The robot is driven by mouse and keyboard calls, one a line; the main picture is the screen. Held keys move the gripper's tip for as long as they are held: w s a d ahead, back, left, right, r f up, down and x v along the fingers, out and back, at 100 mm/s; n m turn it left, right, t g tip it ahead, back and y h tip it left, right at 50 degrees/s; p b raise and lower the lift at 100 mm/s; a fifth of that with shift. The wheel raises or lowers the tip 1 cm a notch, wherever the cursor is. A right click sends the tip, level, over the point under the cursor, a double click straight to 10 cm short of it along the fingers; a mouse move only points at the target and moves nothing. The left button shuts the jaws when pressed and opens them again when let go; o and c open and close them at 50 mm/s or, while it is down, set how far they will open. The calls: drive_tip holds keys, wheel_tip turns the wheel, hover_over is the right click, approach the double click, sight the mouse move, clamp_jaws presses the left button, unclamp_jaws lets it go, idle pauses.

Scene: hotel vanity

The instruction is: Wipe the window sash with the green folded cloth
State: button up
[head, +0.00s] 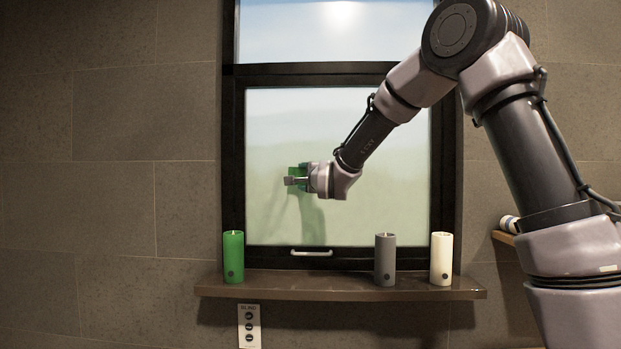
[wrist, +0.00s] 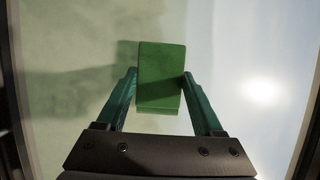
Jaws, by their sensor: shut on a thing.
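The window sash (head: 236,130) is a black frame around a pale, frosted-looking pane (head: 385,210), with a light handle (head: 311,253) on its bottom rail. My gripper (head: 297,178) is in front of the pane, left of its middle and about halfway up. It is shut on the green folded cloth (wrist: 161,75), a thick block held between the two teal fingers in the wrist view. In the head view the cloth (head: 293,171) is partly hidden by the gripper. The cloth is at or very near the pane; I cannot tell whether it touches.
A brown shelf (head: 335,288) runs below the window. On it stand a green candle (head: 233,257) at left, a grey candle (head: 385,260) and a white candle (head: 441,258) at right. A switch panel (head: 249,326) is on the wall below. The shelf between the green and grey candles is clear.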

drive_tip(key=shift+a, duration=0.3)
drive_tip(key=shift+w+r, duration=0.1)
drive_tip(key=shift+r, duration=0.15)
drive_tip(key=shift+d, duration=5.55)
drive_tip(key=shift+a, duration=5.5)
drive_tip(key=shift+s+a, duration=0.15)
drive_tip(key=shift+s, duration=2.8)
drive_tip(key=shift+s, duration=1.5)
